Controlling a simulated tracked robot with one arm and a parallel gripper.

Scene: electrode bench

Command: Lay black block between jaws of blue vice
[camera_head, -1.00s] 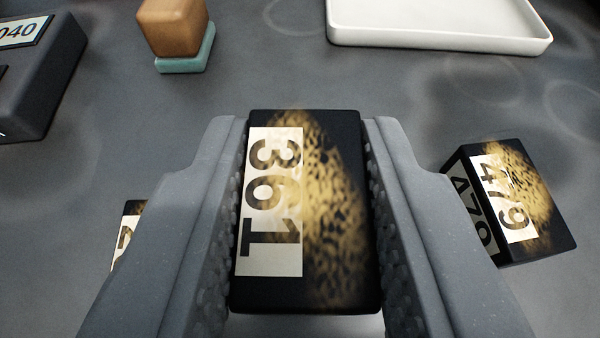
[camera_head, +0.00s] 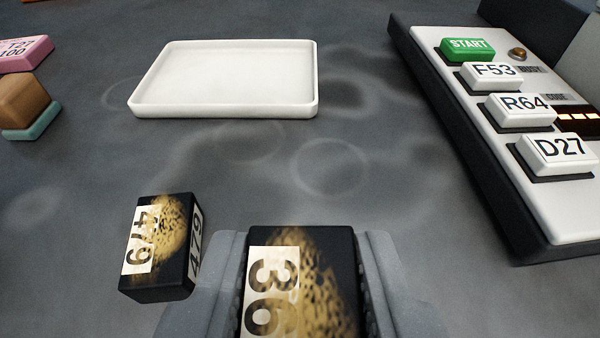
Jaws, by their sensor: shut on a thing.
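A black block (camera_head: 330,285) with gold speckling and a pale label is between the fingers of my gripper (camera_head: 303,290). Its label reads "36", and the lower part is cut off by the bottom edge of the picture. My gripper is shut on this block. A second black block (camera_head: 160,247), with gold speckling and the label "479", sits on the bench to the left of my gripper, apart from it. No blue vice is in view.
An empty white tray (camera_head: 138,106) lies at the back centre. A white control panel (camera_head: 570,215) with a green START button (camera_head: 468,48) and keys stands at the right. A brown block (camera_head: 26,102) on a teal base (camera_head: 32,126) and a pink block (camera_head: 25,53) are at the far left.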

